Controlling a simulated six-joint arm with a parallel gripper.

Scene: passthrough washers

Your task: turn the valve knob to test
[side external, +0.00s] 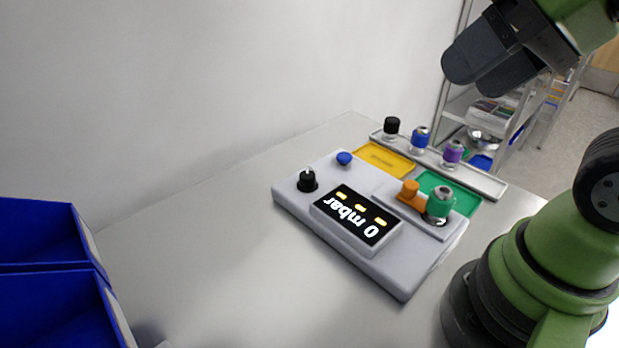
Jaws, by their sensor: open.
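The valve knob appears to be the black knob (308,181) with a pale pointer mark, at the left end of the grey test unit (415,275). The lettering around it is too small to read. The unit's display (354,216) shows "0 mbar" upside down, with several lit yellow bars. A blue button (344,158) sits behind the knob. A green capped piece (441,202) stands at the unit's right end beside an orange part (410,190). My gripper (476,78) is open and empty, high at the upper right, well away from the knob.
A rack (490,184) behind the unit holds black (391,127), blue (420,138) and purple (452,153) capped pieces. Yellow (385,160) and green (468,206) trays lie before it. Blue bins (45,240) stand at the left. The table (215,250) between is clear.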

